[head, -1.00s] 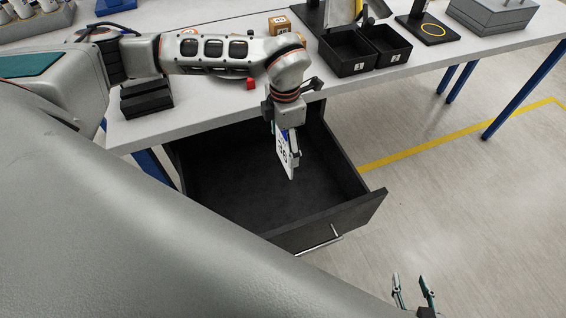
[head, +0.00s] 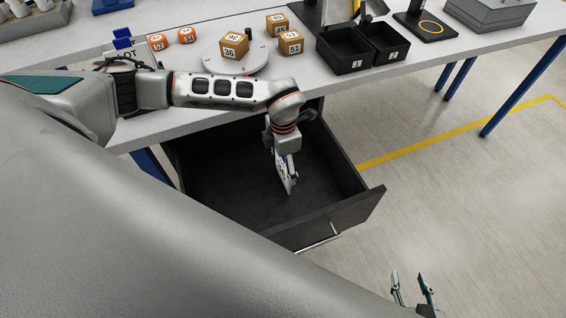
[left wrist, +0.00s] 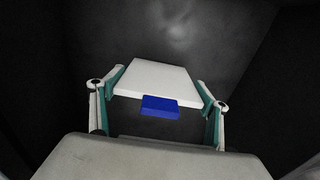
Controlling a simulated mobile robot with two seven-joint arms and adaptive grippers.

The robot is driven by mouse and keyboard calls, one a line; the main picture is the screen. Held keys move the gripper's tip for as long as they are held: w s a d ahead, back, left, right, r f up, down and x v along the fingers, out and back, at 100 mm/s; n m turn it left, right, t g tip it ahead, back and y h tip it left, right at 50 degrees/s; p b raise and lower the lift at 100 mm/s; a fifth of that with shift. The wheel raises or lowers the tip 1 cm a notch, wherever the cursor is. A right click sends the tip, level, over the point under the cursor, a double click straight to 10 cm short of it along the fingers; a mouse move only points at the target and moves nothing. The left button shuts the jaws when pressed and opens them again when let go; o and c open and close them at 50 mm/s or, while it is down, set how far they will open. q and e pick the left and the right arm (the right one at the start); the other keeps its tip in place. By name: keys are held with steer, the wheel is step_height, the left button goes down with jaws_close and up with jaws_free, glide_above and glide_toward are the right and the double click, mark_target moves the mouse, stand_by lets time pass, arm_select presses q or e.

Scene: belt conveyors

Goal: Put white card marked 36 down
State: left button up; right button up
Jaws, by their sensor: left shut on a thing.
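The white card marked 36 (head: 288,180) is held upright, slightly tilted, by my left gripper (head: 282,160), low inside the open dark drawer (head: 340,216). Its marking is hard to read now. In the left wrist view the card (left wrist: 156,78) sits between the two fingers (left wrist: 158,92), with a blue block (left wrist: 160,107) at its near edge. The dark drawer floor lies beyond it. I cannot tell whether the card touches the floor. My right gripper (head: 409,278) is open and empty at the bottom right of the head view.
Above the drawer is the white table (head: 300,88). It bears a round white turntable (head: 212,58) with a brown cube marked 36 (head: 234,46), other numbered cubes (head: 291,43) and two black bins (head: 345,50). The drawer's side walls and front surround my left gripper.

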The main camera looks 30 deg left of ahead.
arm_select(q)
steer(key=shift+f, duration=0.2)
steer(key=o, duration=1.1)
steer(key=shift+r, duration=0.1)
step_height(320, 180, up, 12)
steer(key=shift+r, duration=0.15)
